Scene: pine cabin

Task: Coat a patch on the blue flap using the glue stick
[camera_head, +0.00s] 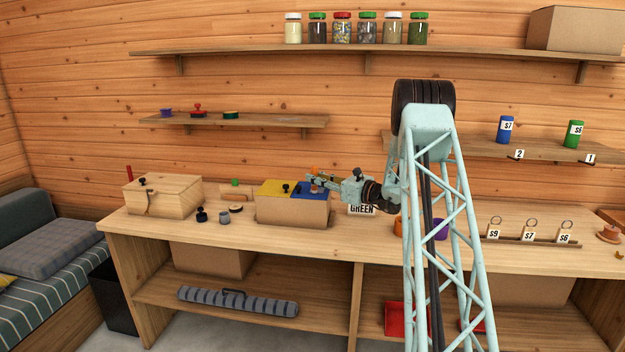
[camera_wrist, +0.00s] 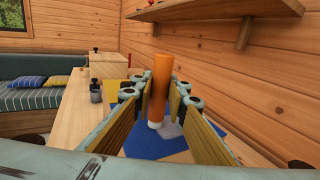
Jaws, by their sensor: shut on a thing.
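My gripper (camera_head: 314,181) is shut on an orange glue stick (camera_wrist: 161,80), held upright between the two fingers. In the wrist view its whitish lower end (camera_wrist: 155,124) is down at the blue flap (camera_wrist: 143,147); I cannot tell whether it touches. A paler greyish patch (camera_wrist: 171,129) shows on the blue beside the stick's end. In the head view the blue flap (camera_head: 311,194) is the right half of a cardboard box's top, partly hidden by my gripper. The glue stick's orange top (camera_head: 316,170) shows just above my gripper.
The yellow flap (camera_head: 270,187) with a dark knob is left of the blue one. A wall shelf (camera_head: 240,121) hangs above.

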